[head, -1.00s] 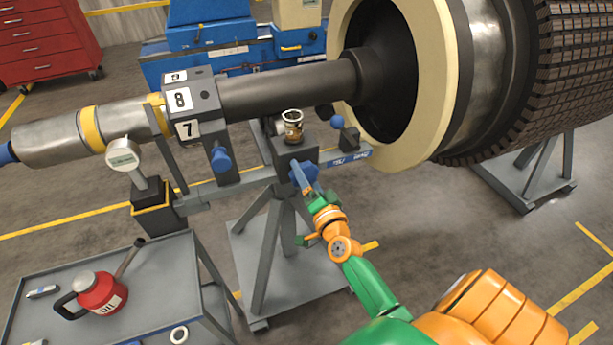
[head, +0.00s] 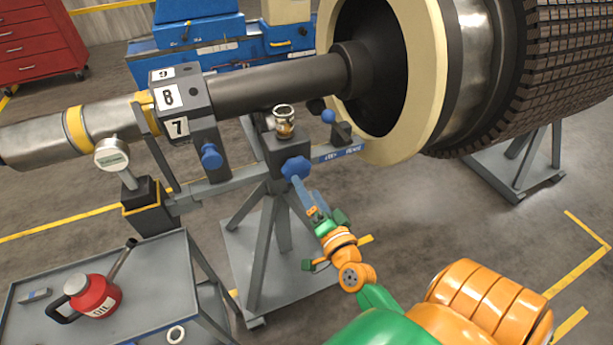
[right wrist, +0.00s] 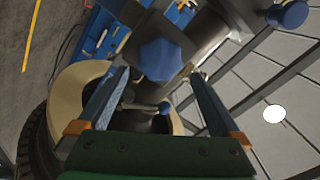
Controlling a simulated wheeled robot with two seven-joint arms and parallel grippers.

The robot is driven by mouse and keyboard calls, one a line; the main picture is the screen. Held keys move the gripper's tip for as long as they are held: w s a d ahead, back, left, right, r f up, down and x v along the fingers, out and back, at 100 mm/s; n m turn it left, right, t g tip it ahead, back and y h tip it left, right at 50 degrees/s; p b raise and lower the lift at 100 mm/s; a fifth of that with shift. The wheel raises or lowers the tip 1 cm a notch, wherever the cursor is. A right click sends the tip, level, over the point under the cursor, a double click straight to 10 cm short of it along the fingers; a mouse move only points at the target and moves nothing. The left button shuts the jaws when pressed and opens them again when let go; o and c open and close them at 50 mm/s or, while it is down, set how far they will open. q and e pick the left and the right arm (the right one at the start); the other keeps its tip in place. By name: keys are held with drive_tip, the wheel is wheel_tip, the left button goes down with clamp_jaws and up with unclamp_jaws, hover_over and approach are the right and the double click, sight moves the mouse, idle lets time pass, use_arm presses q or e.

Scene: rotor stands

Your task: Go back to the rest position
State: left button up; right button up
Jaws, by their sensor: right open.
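My right gripper (head: 302,193) is in the middle of the head view, just below and in front of a blue star-shaped knob (head: 295,169) on the stand's dark block. In the right wrist view the two fingers of my right gripper (right wrist: 158,92) stand wide apart with nothing between them. The blue knob (right wrist: 160,58) shows beyond the fingertips there, apart from them. My left gripper is in neither view.
The rotor shaft (head: 280,85) rests on the grey stand (head: 265,240), with a small glass cup (head: 284,121) on the block above the knob. A dial gauge (head: 111,154) is at left. A grey cart (head: 150,280) carries a red oil can (head: 95,297). Floor at lower right is open.

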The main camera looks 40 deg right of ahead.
drive_tip(key=s+a+f+n+g+y, duration=0.2)
drive_tip(key=s+a+f+n+g, duration=0.15)
drive_tip(key=f, duration=0.65)
drive_tip(key=s+a+f+n+g+y, duration=0.1)
drive_tip(key=s+a+f+n+g, duration=0.3)
drive_tip(key=f, duration=0.5)
drive_tip(key=s+a+f+n+g+y, duration=0.25)
drive_tip(key=s+f, duration=0.35)
drive_tip(key=f, duration=0.4)
drive_tip(key=s+f+n+g, duration=0.3)
drive_tip(key=s+f, duration=0.1)
drive_tip(key=s, duration=0.5)
drive_tip(key=s+d+f+n+g+h, duration=0.1)
drive_tip(key=s+f+n+g, duration=0.2)
drive_tip(key=s, duration=0.6)
drive_tip(key=shift+s+f+n+g, duration=0.3)
drive_tip(key=shift+f, duration=0.25)
drive_tip(key=shift+h, duration=0.25)
